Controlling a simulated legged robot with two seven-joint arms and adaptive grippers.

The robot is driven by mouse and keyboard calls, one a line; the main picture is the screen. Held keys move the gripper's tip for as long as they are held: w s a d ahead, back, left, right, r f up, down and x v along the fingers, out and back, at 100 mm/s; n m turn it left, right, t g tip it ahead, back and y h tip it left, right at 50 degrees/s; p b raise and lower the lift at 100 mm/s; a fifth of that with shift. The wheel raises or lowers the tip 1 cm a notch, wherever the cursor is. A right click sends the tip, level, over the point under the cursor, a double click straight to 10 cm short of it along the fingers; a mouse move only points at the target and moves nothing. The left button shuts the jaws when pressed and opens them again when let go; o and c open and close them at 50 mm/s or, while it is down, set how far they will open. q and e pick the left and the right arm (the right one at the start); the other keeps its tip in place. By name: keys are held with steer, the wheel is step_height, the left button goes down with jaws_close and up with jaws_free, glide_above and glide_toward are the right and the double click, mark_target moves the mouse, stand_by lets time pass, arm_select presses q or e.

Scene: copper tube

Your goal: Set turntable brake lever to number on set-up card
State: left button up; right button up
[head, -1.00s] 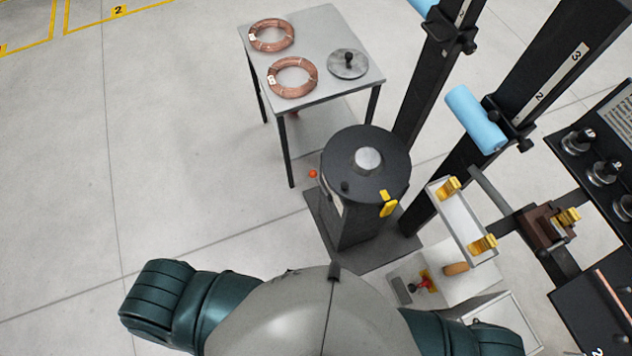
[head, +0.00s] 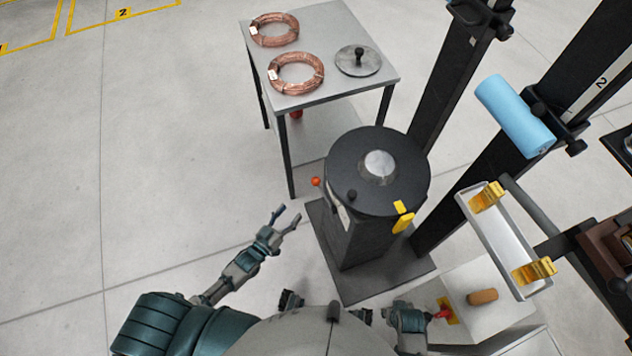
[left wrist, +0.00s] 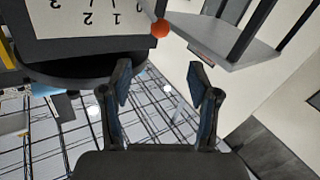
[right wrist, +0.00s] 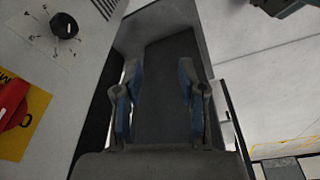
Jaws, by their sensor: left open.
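The turntable (head: 351,236) is a dark round-topped pedestal in the middle of the head view. Its brake lever ends in an orange-red ball (head: 316,181) at the left side; the ball also shows in the left wrist view (left wrist: 160,28). Beside it is a white scale plate (left wrist: 95,18) with 1, 2 and 3, seen upside down. The ball is right of these digits there; its exact setting is unclear. My left gripper (head: 288,215) is open and empty, left of the turntable, apart from the ball. My right gripper (right wrist: 157,85) is open and empty. I cannot make out the set-up card.
A grey table (head: 335,20) behind holds two copper coils (head: 296,73) and a metal disc (head: 358,61). A red switch on a yellow plate (right wrist: 22,118) is left of my right gripper. Dark posts and a yellow-clipped tray (head: 505,240) stand right. The left floor is clear.

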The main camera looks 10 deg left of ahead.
mark_target(316, 180)
arm_select(q)
steer(key=b+x, duration=0.2)
steer(key=x, duration=1.2)
steer(key=shift+w+f, duration=0.15)
steer(key=shift+w, duration=0.05)
steer(key=shift+w+d, duration=0.25)
steer(key=shift+w, duration=0.35)
arm_select(e)
step_height(316, 180, up, 7)
steer(key=shift+s, duration=0.15)
steer(key=shift+d+f, duration=0.1)
steer(key=shift+f, duration=0.05)
arm_select(q)
jaws_close()
